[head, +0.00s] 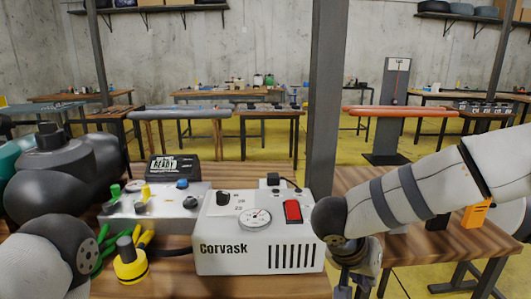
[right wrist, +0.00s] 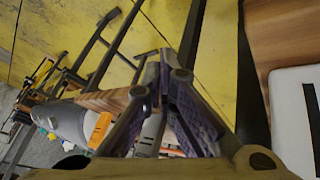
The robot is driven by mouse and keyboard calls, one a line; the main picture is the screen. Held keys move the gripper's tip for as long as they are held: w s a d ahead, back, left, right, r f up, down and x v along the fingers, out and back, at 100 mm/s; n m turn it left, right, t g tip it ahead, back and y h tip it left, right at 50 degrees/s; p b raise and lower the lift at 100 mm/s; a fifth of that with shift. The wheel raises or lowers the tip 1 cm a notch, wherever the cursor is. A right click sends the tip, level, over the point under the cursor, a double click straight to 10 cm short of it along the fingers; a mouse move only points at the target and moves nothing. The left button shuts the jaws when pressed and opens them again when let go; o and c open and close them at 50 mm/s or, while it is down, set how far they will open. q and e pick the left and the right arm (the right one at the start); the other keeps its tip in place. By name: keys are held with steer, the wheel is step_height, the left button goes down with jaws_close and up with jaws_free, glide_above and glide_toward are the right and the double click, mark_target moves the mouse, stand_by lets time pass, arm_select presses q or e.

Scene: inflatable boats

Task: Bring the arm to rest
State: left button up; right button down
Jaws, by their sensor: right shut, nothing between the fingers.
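My right arm (head: 410,190) comes in from the right and bends down at its dark wrist joint. My right gripper (head: 347,285) hangs beside the right end of the white Corvask pump box (head: 222,255), partly cut off by the frame's bottom edge. In the right wrist view the fingers of my right gripper (right wrist: 168,65) come together, shut and empty, over yellow floor. My left arm (head: 45,262) shows at the lower left; its gripper is out of the picture.
A dark rolled bundle (head: 60,180) lies at left. A steel post (head: 325,100) rises behind. Yellow floor (head: 270,158) and other tables lie beyond.

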steer(key=s+f+n+t+y, duration=0.1)
steer(key=s+f+n+y, duration=0.3)
steer(key=s+f, duration=1.35)
steer(key=s+d+f+n+g+y, duration=0.1)
steer(key=s+g, duration=0.2)
steer(key=s, duration=0.7)
steer(key=s+d+f+n+g, duration=0.1)
steer(key=s+f+g, duration=0.1)
steer(key=s, duration=0.8)
steer(key=shift+s+f+g+y, duration=0.15)
steer(key=shift+s+g+y, duration=0.25)
steer(key=shift+g, duration=0.1)
